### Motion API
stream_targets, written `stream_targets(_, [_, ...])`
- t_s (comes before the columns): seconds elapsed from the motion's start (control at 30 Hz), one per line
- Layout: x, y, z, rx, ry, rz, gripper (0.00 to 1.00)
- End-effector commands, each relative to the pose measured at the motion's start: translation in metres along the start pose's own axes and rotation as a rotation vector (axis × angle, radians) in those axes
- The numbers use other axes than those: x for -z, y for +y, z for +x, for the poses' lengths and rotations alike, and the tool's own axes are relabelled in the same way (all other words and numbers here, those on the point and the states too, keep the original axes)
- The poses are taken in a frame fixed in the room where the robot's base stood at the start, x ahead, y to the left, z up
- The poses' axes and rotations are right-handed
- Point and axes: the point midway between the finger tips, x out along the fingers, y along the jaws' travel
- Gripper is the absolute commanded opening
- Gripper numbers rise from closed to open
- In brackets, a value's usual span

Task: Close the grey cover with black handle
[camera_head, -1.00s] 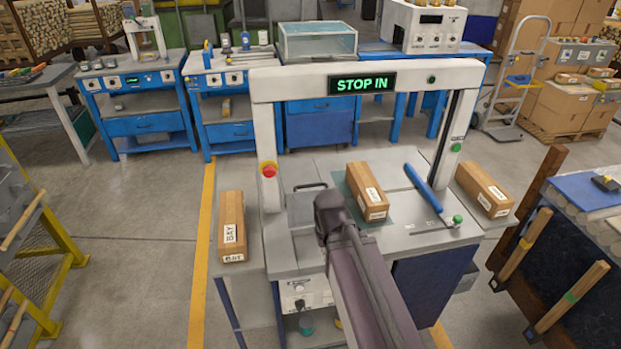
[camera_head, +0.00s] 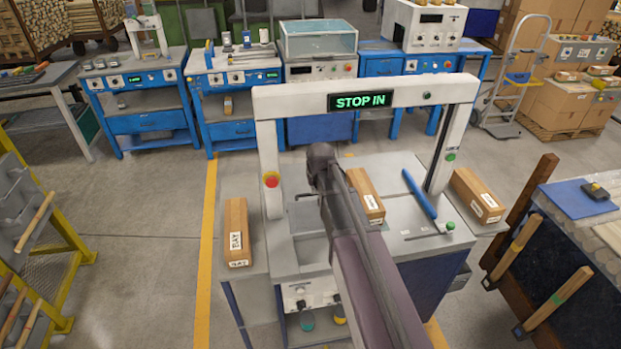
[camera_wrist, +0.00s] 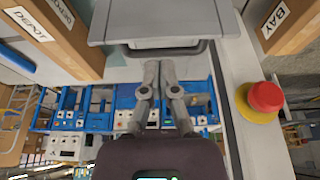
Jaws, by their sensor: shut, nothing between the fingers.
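The grey cover (camera_wrist: 165,20) fills the top middle of the wrist view, with its black handle (camera_wrist: 168,50) along its near edge. The cover (camera_head: 301,214) also shows in the head view, on the machine's worktop left of my arm and partly hidden by it. I cannot tell from these views how far it stands open. My gripper (camera_wrist: 160,66) is shut and empty. Its fingertips lie close to the handle in the wrist view; whether they touch it is unclear. In the head view my arm hides the fingers.
A blue bar (camera_head: 419,193) lies right of the middle block.

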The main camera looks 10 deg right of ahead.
Motion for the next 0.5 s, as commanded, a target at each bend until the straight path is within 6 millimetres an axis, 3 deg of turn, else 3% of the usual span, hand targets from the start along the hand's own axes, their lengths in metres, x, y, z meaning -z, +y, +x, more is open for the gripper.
stream_targets(0.03, [0.027,0.000,-0.009,0.000,0.024,0.001,0.00])
stream_targets(0.2, [0.067,-0.001,-0.014,0.000,0.088,0.002,0.00])
stream_targets(0.33, [0.078,-0.001,-0.015,0.001,0.108,0.002,0.00])
stream_targets(0.5, [0.078,-0.002,-0.014,0.001,0.112,0.002,0.00])
